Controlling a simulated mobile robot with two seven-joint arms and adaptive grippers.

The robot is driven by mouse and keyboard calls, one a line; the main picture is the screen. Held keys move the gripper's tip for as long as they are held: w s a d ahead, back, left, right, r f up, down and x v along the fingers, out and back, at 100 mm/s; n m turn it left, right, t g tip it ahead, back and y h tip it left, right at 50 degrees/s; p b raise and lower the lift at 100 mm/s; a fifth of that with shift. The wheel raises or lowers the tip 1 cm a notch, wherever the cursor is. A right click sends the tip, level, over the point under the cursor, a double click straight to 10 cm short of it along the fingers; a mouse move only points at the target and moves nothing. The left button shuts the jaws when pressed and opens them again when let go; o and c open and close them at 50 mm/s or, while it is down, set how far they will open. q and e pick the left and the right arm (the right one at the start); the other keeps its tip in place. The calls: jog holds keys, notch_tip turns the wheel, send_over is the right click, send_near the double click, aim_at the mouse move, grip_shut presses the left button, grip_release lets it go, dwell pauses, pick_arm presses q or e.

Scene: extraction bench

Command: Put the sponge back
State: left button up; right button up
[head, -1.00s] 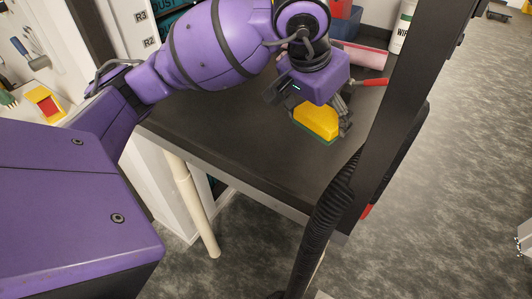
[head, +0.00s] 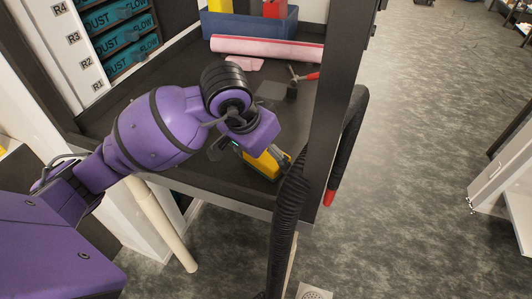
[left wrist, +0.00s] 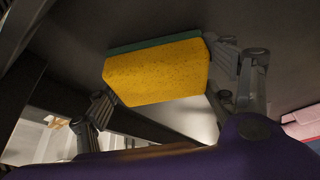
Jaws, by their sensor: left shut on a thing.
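The sponge (head: 266,163) is yellow with a green layer, seen low over the front part of the dark bench top (head: 200,170). My left gripper (head: 255,158) is shut on it. In the left wrist view the sponge (left wrist: 155,72) sits between the two fingers (left wrist: 165,90), its green side facing away from the wrist. In the head view my purple wrist hides part of the sponge. I cannot tell whether it touches the bench. My right gripper is not in view.
A dark post (head: 338,110) and a black ribbed hose (head: 288,220) stand close to the right of my left gripper. A pink roll (head: 268,48), a blue bin (head: 250,22) and a red-handled tool (head: 303,77) lie farther back. Labelled shelves (head: 122,38) stand at the left.

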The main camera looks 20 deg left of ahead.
pick_arm(q)
jog(key=shift+f, duration=0.25)
jog(key=o, duration=1.2)
jog(key=shift+r, duration=0.1)
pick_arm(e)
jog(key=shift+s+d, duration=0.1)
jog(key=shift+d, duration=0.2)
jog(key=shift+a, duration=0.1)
pick_arm(q)
jog(key=shift+r, duration=0.5)
jog(key=v, duration=1.1)
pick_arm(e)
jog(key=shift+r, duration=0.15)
